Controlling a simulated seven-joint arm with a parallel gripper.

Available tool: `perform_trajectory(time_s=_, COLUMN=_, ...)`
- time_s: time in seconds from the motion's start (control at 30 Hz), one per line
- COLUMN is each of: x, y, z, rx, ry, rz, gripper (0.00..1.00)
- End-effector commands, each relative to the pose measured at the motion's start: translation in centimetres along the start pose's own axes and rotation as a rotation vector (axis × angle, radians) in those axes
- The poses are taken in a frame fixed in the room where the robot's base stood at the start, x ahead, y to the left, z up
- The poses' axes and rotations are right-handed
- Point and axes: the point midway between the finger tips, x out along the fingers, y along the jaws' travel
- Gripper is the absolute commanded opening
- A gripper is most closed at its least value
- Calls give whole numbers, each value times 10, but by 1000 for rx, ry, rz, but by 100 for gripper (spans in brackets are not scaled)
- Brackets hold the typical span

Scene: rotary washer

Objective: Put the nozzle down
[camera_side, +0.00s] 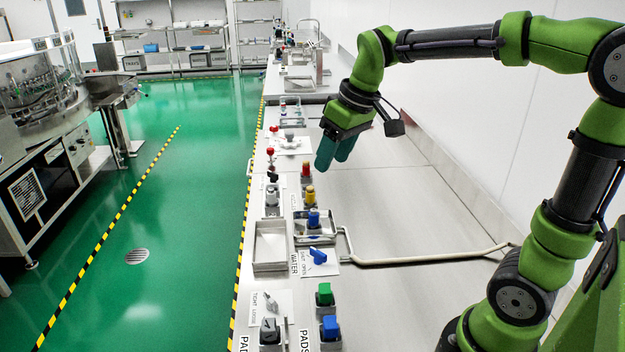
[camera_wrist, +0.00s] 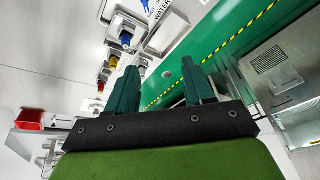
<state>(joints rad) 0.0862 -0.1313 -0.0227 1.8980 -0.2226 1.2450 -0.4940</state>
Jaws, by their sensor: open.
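A pale hose (camera_side: 430,257) lies along the bench. Its bent grey end, which looks like the nozzle (camera_side: 345,236), rests by the right edge of a shallow metal tray (camera_side: 300,240). I cannot make out the nozzle's tip clearly. A blue-topped piece (camera_side: 314,217) stands at that tray; it also shows in the wrist view (camera_wrist: 126,38). My gripper (camera_side: 335,163) is above the bench, beyond the tray and apart from the nozzle. Its two green fingers are spread with nothing between them, as the wrist view shows (camera_wrist: 160,80).
A blue valve handle (camera_side: 318,256) sits by the WATER label. Red (camera_side: 305,169) and yellow (camera_side: 309,194) capped pieces stand beyond the tray. An empty metal bin (camera_side: 270,258) is left of it. Green (camera_side: 324,293) and blue (camera_side: 330,327) buttons are nearer. The bench's right side is mostly clear.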

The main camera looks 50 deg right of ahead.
Motion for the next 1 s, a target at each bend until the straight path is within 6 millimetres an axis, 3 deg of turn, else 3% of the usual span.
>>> perform_trajectory(time_s=0.03, x=-9, y=-11, z=19, rx=37, ry=47, rz=-15, gripper=52)
perform_trajectory(time_s=0.2, x=-17, y=-36, z=76, rx=192, ry=175, rz=-76, gripper=52)
perform_trajectory(time_s=0.4, x=-11, y=-48, z=118, rx=319, ry=261, rz=-136, gripper=52)
perform_trajectory(time_s=0.47, x=-9, y=-49, z=124, rx=339, ry=272, rz=-146, gripper=57)
perform_trajectory(time_s=1.0, x=-5, y=-47, z=124, rx=355, ry=283, rz=-143, gripper=57)
